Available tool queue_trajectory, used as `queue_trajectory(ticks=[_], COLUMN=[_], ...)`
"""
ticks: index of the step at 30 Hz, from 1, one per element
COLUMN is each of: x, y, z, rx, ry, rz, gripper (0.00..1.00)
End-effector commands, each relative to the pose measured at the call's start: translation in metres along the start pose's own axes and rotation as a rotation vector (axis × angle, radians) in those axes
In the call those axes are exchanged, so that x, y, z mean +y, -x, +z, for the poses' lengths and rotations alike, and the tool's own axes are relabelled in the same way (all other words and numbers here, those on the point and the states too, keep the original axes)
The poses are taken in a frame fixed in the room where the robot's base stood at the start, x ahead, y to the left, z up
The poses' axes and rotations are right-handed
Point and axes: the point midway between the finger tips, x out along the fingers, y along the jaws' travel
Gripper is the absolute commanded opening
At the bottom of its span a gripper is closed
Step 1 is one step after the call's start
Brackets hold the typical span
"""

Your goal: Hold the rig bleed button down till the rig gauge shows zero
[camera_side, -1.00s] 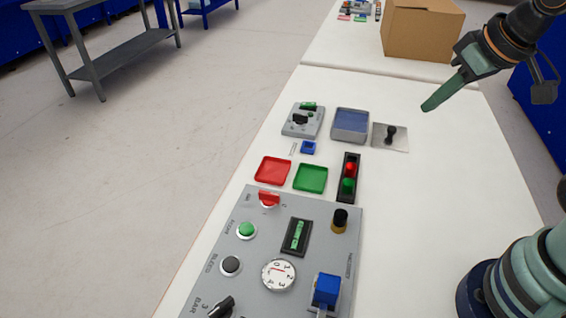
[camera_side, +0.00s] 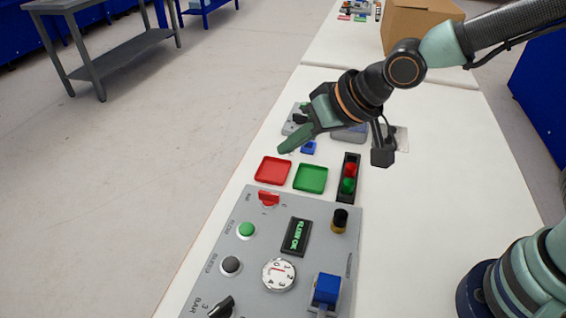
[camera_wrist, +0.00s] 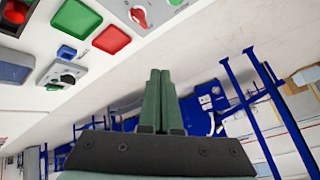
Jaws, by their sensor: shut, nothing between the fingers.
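The bleed button (camera_side: 231,265) is a dark round button in a pale ring on the grey rig panel (camera_side: 215,288), beside the word BLEED. My gripper does not touch it. The rig gauge (camera_side: 279,274) is a white dial to its right with a short red needle; its exact reading is too small to tell. My gripper (camera_side: 284,150) is shut and empty, above the table near the red tray, beyond the panel's far edge. In the wrist view my gripper (camera_wrist: 160,75) shows two green fingers together; the bleed button is not visible there.
On the panel are a green button (camera_side: 246,230), red switch (camera_side: 269,198), lit display (camera_side: 296,237), black-and-gold knob (camera_side: 340,221), blue block (camera_side: 326,289) and black knob (camera_side: 221,307). The red tray (camera_side: 272,170), green tray (camera_side: 310,179) and light stack (camera_side: 348,179) stand beyond it.

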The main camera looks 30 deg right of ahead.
Motion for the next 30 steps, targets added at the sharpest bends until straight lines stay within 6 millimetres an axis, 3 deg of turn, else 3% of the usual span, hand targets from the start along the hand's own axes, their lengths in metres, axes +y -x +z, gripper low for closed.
queue_trajectory(ticks=[1,6,12,18,30], x=[-0.019,-0.072,-0.110,-0.122,-0.121], y=[-0.013,-0.044,-0.062,-0.067,-0.069], z=[0.011,0.043,0.072,0.082,0.083], rx=[-0.011,-0.020,-0.033,-0.037,-0.037], ry=[0.003,-0.017,-0.037,-0.047,-0.047], rz=[-0.031,-0.130,-0.206,-0.232,-0.231], gripper=[0.00,0.00,0.00,0.00,0.00])
